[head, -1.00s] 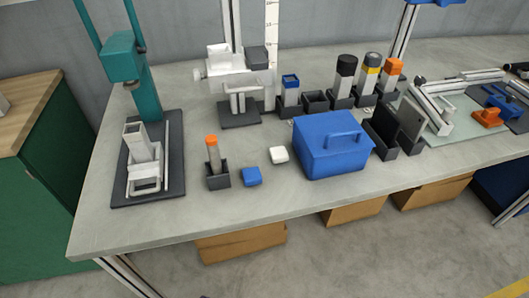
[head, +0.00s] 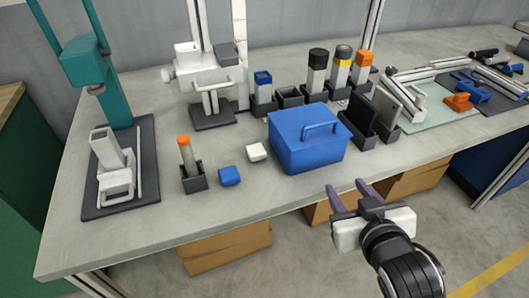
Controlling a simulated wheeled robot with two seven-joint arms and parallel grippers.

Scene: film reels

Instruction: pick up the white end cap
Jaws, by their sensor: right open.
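The white end cap (head: 257,152) is a small white block on the grey table. It lies between a blue cap (head: 229,176) on its left and a blue box with a handle (head: 308,140) on its right. My right gripper (head: 349,191) has come in from the lower right. It is open and empty, with its two fingers apart, in front of the table's front edge. It is to the right of and nearer than the white end cap, touching nothing that I can see. My left gripper is not in view.
A dark holder with an orange-topped tube (head: 188,161) stands left of the caps. A teal press (head: 95,75) stands at the far left. Several capped tubes in dark holders line the back. Bare table (head: 240,202) lies in front of the caps.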

